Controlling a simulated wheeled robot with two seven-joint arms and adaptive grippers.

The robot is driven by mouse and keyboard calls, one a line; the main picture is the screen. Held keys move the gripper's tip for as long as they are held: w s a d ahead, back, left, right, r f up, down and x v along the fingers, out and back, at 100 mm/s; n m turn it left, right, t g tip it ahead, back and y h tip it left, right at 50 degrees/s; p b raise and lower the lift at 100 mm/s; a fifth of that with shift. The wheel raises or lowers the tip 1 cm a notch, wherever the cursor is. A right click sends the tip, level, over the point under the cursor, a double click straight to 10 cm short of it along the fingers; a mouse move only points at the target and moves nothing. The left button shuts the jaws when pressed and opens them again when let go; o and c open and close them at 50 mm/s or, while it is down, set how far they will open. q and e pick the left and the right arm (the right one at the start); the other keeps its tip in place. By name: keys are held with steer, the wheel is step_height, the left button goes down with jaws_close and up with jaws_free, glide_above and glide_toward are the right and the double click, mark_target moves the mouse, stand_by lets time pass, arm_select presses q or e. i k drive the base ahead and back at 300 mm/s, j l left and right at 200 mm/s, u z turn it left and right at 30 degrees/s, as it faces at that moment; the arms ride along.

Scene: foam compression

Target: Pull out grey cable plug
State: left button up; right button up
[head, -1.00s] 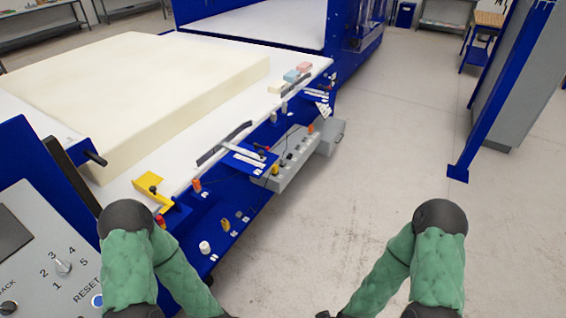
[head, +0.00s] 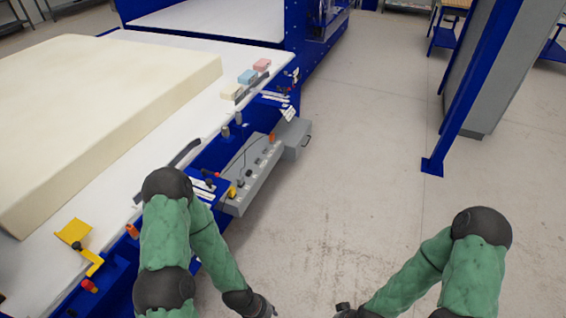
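A long grey socket box (head: 252,187) is fixed low along the side of the blue machine. A thin dark cable (head: 246,152) runs above it. An orange plug (head: 272,137) and a yellow plug (head: 232,192) show at the box. I cannot single out the grey cable plug at this size. My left gripper (head: 268,310) is at the bottom edge, below and in front of the box, apart from it. My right gripper (head: 342,310) is at the bottom edge, to its right. Both are mostly cut off, and their fingers do not show clearly.
A large cream foam block (head: 110,110) lies on the white machine table (head: 150,190). Small foam samples (head: 246,77) sit near its edge. A yellow bracket (head: 80,240) stands at the near edge. A blue post (head: 460,100) stands right. The floor (head: 350,170) between is clear.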

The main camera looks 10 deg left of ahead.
mark_target(241, 180)
steer(key=i+l, duration=0.1)
steer(key=i, duration=0.45)
steer(key=i+l+u, duration=0.1)
steer(key=i, duration=0.45)
steer(key=i+l, duration=0.2)
steer(key=i, duration=0.3)
steer(key=i+l+u, duration=0.15)
steer(key=i+u, duration=0.3)
steer(key=i+l+u, duration=0.25)
steer(key=u, duration=0.2)
steer(key=i+l+u, duration=0.25)
steer(key=u, duration=0.2)
steer(key=i+l+u, duration=0.2)
steer(key=l+u, duration=0.25)
steer(key=i+l+u, duration=0.2)
steer(key=l, duration=0.3)
steer(key=k, duration=0.1)
